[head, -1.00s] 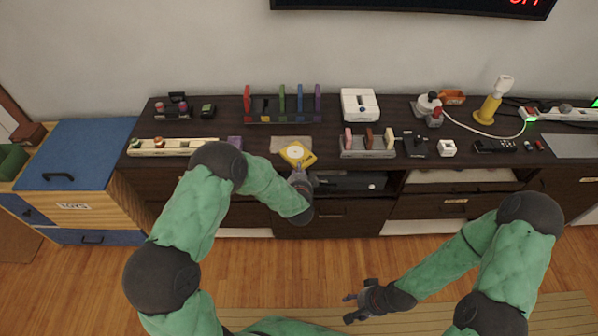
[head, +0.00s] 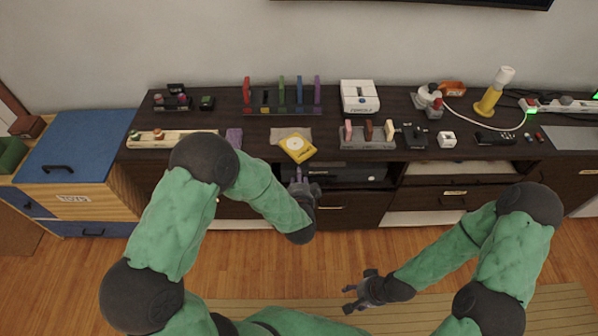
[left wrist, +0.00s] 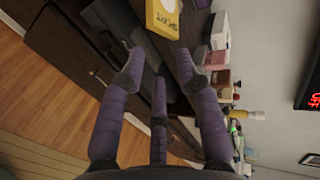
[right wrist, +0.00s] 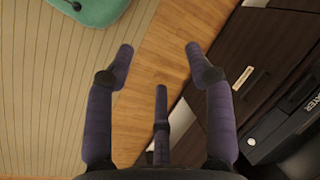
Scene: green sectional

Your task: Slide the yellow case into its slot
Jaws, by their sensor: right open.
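The yellow case (head: 298,148) lies flat, slightly turned, at the front edge of the dark cabinet top, partly beside a tan mat. It has a pale round label, and it shows beyond my fingertips in the left wrist view (left wrist: 165,14). The slotted rack (head: 290,109) stands behind it, holding red, green, blue and purple upright cases. A gap with a small yellow mark (head: 265,97) lies between red and green. My left gripper (head: 301,182) is open and empty, in front of and below the case, apart from it. My right gripper (head: 357,292) is open and empty over the floor.
A smaller rack (head: 366,144) with pink, brown and cream blocks stands right of the case. A white box (head: 360,96) is behind it. A wooden tray (head: 160,139) lies at left. An open shelf (head: 345,176) is below the cabinet top.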

